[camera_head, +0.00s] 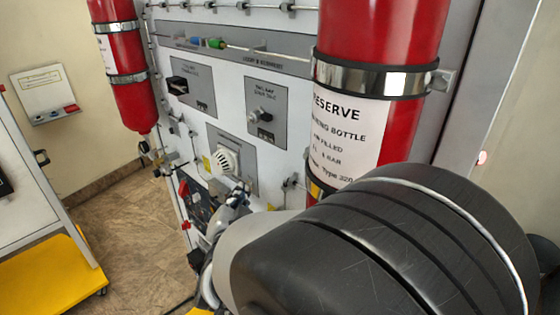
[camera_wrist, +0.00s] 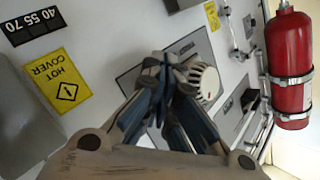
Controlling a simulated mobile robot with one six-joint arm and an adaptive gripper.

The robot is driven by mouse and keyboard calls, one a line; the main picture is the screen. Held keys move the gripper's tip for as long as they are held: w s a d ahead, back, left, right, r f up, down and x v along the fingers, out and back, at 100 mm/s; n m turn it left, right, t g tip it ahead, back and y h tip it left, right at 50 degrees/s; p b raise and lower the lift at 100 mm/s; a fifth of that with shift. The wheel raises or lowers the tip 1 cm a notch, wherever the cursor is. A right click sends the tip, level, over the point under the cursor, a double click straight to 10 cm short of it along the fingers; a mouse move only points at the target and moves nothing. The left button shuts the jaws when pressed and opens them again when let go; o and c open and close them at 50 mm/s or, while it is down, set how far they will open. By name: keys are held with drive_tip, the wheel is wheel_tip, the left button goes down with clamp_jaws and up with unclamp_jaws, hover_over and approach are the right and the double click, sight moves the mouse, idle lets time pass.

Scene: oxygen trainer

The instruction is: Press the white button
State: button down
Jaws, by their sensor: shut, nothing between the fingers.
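A round white ribbed fitting (camera_head: 226,161) sits on a grey plate (camera_head: 247,178) low on the white panel. It also shows in the wrist view (camera_wrist: 204,82), just right of the fingertips. I cannot tell whether it is the white button; no other white button is clearly visible. My gripper (camera_wrist: 165,72) is shut and empty, its blue-grey fingers pointing toward the panel. Its fingertips overlap the fitting's left edge in the picture; contact cannot be told. In the head view, my dark arm link covers the lower right and hides part of the panel.
Red bottles stand at the panel's left (camera_head: 128,75) and right (camera_head: 385,60). Grey plates with a black handle (camera_head: 178,86) and a knob (camera_head: 262,115) are above the fitting. A yellow "hot cover" label (camera_wrist: 57,80) is at left. Open floor (camera_head: 130,225) lies left.

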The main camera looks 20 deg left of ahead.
drive_tip(key=shift+s+a, duration=0.25)
drive_tip(key=shift+s, duration=0.25)
drive_tip(key=s, duration=0.1)
drive_tip(key=s+a, duration=0.1)
drive_tip(key=s, duration=0.1)
drive_tip(key=s+a, duration=0.1)
drive_tip(key=shift+s+a, duration=0.15)
drive_tip(key=shift+s, duration=0.05)
idle(0.7)
